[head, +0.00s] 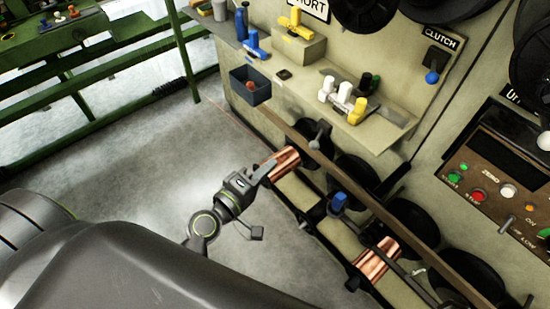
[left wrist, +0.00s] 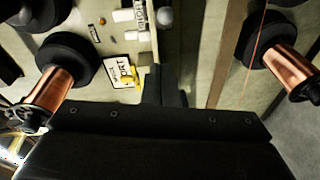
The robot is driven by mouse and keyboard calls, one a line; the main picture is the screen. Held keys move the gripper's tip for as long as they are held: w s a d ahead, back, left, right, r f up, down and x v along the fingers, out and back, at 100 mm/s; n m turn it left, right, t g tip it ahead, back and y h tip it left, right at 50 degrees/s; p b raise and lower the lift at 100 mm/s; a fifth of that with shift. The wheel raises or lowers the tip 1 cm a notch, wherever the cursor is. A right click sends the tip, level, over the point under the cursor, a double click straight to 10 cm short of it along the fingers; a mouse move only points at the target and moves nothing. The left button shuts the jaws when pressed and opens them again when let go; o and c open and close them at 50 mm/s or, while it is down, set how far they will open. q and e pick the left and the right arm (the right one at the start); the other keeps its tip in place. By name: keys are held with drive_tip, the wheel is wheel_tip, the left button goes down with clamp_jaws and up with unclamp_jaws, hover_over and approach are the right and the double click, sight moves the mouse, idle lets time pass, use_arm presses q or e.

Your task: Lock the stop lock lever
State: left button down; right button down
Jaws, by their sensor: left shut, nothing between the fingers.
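No lever in view carries a readable stop lock label, so I cannot tell which one it is. A blue-topped lever (head: 339,201) stands by the spool rack, right of my left gripper. A dark lever with a round grey knob (head: 318,130) sits at the rack's upper end. A blue-knobbed lever (head: 432,77) hangs below the CLUTCH sign. My left gripper (head: 266,168) is shut and empty, overlapping a copper spool (head: 287,160) in the head view; contact is unclear. In the left wrist view its dark fingers (left wrist: 165,88) point toward the panel. My right gripper is not in view.
Another copper spool (head: 377,259) is lower right along a brown rail (head: 330,165). A shelf (head: 385,118) holds white and yellow fittings. A blue-grey bin (head: 250,86) hangs at its left. A button panel (head: 490,180) is at right. The grey floor at left is clear.

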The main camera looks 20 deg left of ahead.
use_arm(q)
drive_tip(key=shift+s+r, duration=0.1)
drive_tip(key=shift+s, duration=0.65)
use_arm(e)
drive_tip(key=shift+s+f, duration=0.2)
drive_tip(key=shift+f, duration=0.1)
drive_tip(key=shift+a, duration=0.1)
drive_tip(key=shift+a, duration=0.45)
